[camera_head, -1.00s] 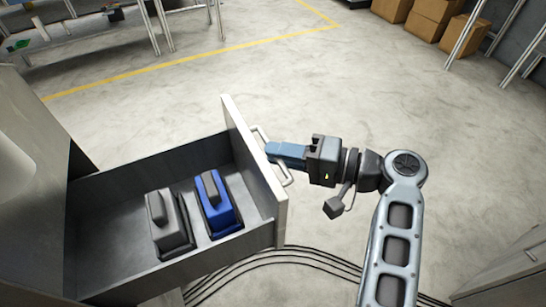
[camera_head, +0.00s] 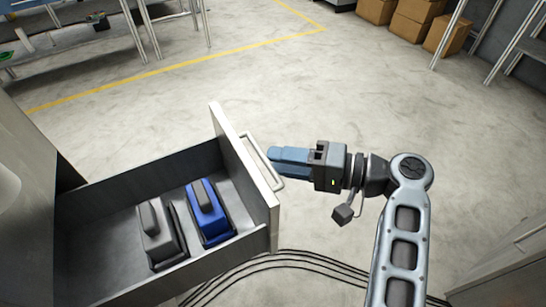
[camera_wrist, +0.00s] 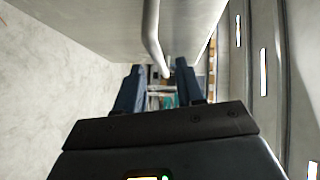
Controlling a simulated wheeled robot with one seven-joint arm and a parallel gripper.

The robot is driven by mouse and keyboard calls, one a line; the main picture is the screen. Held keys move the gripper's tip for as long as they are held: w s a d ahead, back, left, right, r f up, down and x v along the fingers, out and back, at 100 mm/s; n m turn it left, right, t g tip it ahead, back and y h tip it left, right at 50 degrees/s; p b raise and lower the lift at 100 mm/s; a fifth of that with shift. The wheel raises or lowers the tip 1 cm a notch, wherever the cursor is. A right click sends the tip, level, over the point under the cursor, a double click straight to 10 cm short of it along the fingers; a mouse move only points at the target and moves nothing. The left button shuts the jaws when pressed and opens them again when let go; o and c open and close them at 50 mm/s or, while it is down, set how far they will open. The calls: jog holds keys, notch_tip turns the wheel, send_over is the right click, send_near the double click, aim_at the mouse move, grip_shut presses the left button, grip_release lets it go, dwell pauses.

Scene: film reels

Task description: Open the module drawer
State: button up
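The module drawer (camera_head: 232,163) is pulled well out of the grey cabinet at left in the head view. Its pale front carries a bar handle (camera_head: 279,182), also seen at the top of the wrist view (camera_wrist: 151,30). Inside lie a blue module (camera_head: 211,224) and a grey module (camera_head: 157,239), side by side. My gripper (camera_head: 272,158) is to the right of the drawer front, with its blue fingertips close by the handle. In the wrist view the fingers (camera_wrist: 158,75) are spread apart with nothing clamped. Whether the handle's far end lies between them is unclear.
Black cables (camera_head: 290,263) run over the floor below the drawer. The concrete floor (camera_head: 350,90) beyond the arm is clear. Cardboard boxes (camera_head: 415,22) and metal racks stand at the back. A grey cabinet (camera_head: 510,265) is at lower right.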

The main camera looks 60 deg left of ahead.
jog(key=v, duration=0.5)
dwell(0.5)
